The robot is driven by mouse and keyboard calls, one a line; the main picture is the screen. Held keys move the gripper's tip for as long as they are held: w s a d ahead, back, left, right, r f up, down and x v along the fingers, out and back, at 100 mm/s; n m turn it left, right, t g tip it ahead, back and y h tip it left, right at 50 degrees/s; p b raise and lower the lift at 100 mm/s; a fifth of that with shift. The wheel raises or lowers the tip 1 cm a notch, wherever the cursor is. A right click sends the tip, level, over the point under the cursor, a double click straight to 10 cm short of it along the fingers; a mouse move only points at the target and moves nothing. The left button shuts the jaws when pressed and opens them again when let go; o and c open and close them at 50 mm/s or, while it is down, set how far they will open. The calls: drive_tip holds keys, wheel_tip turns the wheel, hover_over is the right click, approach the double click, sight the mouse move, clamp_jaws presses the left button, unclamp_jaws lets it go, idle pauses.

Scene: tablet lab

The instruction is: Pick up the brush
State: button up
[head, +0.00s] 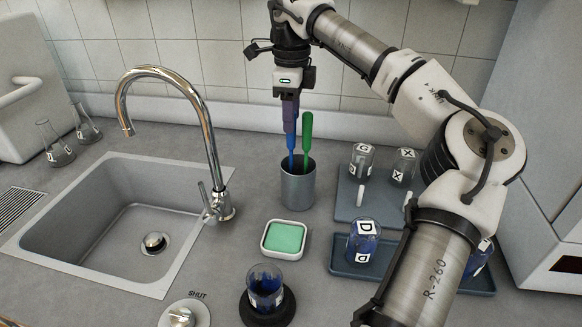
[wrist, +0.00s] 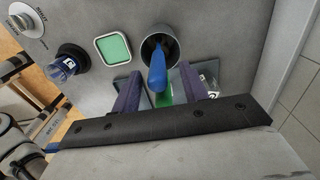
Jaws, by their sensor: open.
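A blue handle (head: 291,143) and a green handle (head: 305,142) stand upright in a grey metal cup (head: 297,187). Their lower ends are hidden inside it, so I cannot tell which is the brush. My gripper (head: 290,128) points down above the cup, its purple fingers at the top of the blue handle. In the wrist view, my gripper (wrist: 160,73) is open, and the blue handle (wrist: 157,75) shows between its two fingers. The green handle (wrist: 165,98) is partly hidden behind the blue one there. I see no clear grip on either handle.
A green sponge in a white dish (head: 284,239) lies in front of the cup. A beaker of blue liquid (head: 266,286) stands nearer. Trays with labelled beakers (head: 364,240) are close on the right. The sink (head: 130,222) and tall tap (head: 195,105) are left.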

sight(291, 148)
drive_tip(key=shift+s+a+f+p, duration=0.1)
drive_tip(key=shift+f+p, duration=0.2)
drive_tip(key=shift+f, duration=0.85)
drive_tip(key=shift+s+f+p, duration=0.1)
drive_tip(key=shift+f+p, duration=0.2)
drive_tip(key=shift+f, duration=0.85)
drive_tip(key=shift+c, duration=0.2)
drive_tip(key=shift+w, duration=0.1)
clamp_jaws()
